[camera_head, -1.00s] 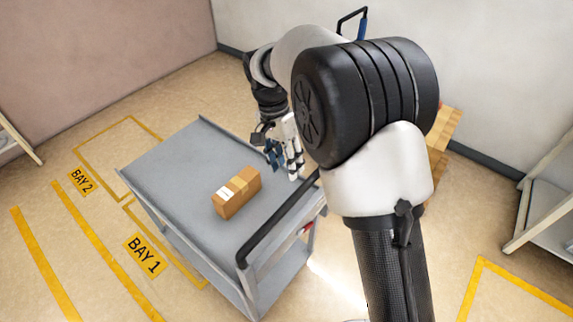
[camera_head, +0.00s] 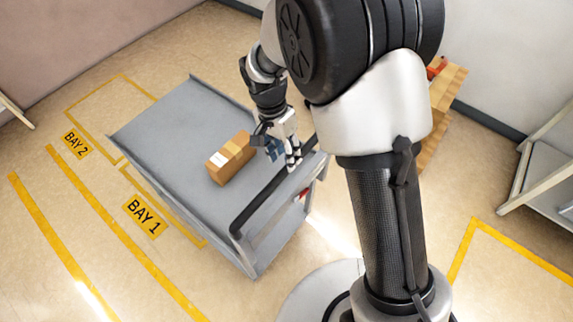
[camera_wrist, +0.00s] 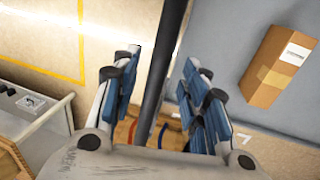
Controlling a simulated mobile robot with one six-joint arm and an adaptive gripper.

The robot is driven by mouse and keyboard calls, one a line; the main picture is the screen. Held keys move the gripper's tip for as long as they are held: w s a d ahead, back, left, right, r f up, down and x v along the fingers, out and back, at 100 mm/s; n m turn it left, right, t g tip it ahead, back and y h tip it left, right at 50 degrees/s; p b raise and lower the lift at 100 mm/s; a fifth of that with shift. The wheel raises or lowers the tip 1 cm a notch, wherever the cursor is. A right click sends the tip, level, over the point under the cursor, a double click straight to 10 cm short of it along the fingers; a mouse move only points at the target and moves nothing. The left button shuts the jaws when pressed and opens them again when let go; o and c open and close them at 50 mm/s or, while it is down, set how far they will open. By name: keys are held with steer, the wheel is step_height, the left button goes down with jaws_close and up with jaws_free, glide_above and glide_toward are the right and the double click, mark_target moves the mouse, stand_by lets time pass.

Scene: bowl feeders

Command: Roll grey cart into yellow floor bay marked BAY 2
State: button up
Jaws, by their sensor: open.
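The grey cart (camera_head: 175,115) stands over the BAY 1 marking, with its black push handle (camera_head: 262,205) on the right side. A brown box (camera_head: 231,158) lies on its top. The yellow outline of BAY 2 (camera_head: 92,92) is on the floor beyond the cart's far left end, its label (camera_head: 76,143) beside it; the cart hides part of the outline. My gripper (camera_head: 283,156) is open at the handle. In the wrist view, the handle bar (camera_wrist: 166,50) runs between the spread fingers (camera_wrist: 162,75); I cannot tell whether they touch it.
The BAY 1 label (camera_head: 145,215) is by the cart's near left side. A grey rack (camera_head: 548,170) stands at the right, and a wooden stack (camera_head: 445,100) is behind my arm. Open floor lies left of the cart; a wall closes the back.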

steer(key=shift+s+d+f+b, duration=0.1)
steer(key=shift+d+f+b, duration=0.1)
steer(key=shift+f, duration=0.9)
steer(key=shift+s+d+f+b, duration=0.1)
steer(key=shift+d+f, duration=0.05)
steer(key=shift+f, duration=0.9)
steer(key=shift+c, duration=0.2)
jaws_close()
